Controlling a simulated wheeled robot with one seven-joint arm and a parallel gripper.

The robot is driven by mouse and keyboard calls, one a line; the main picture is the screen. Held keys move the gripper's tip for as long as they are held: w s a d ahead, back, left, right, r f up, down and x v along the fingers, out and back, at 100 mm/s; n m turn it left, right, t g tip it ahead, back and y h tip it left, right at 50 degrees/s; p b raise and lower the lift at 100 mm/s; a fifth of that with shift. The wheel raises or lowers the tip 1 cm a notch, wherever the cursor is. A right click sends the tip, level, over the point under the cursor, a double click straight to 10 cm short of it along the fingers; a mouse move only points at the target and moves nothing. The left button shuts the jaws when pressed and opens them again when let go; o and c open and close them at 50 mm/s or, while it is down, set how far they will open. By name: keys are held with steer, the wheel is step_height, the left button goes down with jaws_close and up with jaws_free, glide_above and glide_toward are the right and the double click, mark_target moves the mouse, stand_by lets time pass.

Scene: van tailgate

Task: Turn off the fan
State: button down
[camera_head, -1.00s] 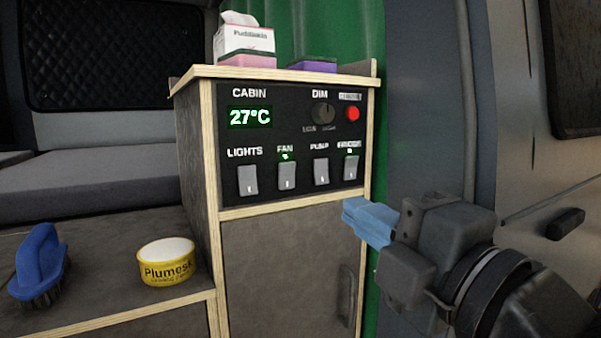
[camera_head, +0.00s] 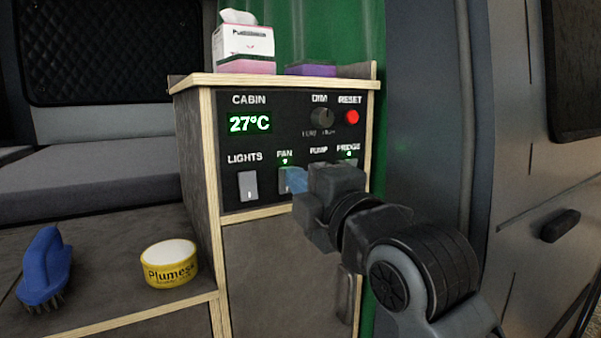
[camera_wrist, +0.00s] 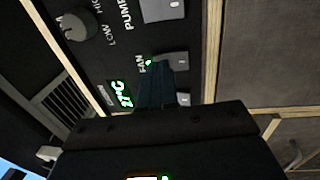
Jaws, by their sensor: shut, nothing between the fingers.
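The fan switch (camera_head: 284,181) is a pale rocker on the black control panel (camera_head: 270,135), under the FAN label. A small green light above it is lit. In the wrist view the fan switch (camera_wrist: 173,62) is just beyond the fingertips, with the green light beside the FAN label. My gripper (camera_head: 298,181) is shut and empty, its blue fingers in front of the fan switch's right side. I cannot tell whether they touch it. The wrist view shows the closed fingers (camera_wrist: 156,78) dark and in shadow.
The lights switch (camera_head: 248,186) is to the left. My gripper and wrist hide the pump switch and much of the fridge switch. The dim knob (camera_head: 322,117) and red reset button (camera_head: 352,117) sit above.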

steer(key=shift+w+a, duration=0.15)
steer(key=shift+w, duration=0.05)
steer(key=shift+w+a+r, duration=0.1)
steer(key=shift+w, duration=0.1)
stand_by(0.5)
